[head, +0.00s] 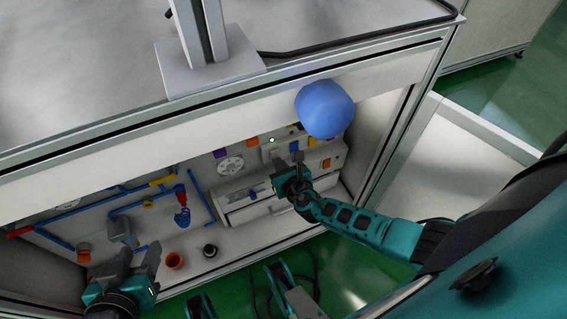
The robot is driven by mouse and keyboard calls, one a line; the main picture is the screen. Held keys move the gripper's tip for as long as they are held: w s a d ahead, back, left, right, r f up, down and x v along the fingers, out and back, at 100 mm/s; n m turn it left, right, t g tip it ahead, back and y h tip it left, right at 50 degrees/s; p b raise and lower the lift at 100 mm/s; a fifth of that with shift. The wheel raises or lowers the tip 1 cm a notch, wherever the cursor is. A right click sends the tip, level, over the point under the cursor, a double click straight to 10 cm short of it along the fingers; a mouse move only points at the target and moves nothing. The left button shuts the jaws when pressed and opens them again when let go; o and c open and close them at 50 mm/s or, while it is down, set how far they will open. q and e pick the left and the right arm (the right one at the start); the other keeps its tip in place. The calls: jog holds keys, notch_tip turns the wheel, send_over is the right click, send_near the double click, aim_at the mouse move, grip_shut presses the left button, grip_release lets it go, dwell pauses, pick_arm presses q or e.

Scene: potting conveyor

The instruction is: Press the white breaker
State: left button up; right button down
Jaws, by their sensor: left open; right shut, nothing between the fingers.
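A light grey-white panel box (309,157) sits at the back of the recess under the worktop. It carries small coloured switches, including a blue one (294,146) and an orange one (326,163). A small pale block (274,152) is on its left part, below a lit greenish lamp (271,140); I cannot tell for sure whether this is the white breaker. My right gripper (298,160) is shut and empty in front of the panel box, hiding part of it; contact cannot be told. My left gripper (138,254) is open and empty at the lower left of the recess.
The recess floor between the grippers is mostly clear.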

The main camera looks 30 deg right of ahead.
jog(key=shift+r, duration=0.15)
jog(key=shift+w+r+p, duration=0.1)
jog(key=shift+r+p, duration=0.65)
jog(key=shift+p, duration=0.05)
jog(key=shift+f, duration=0.1)
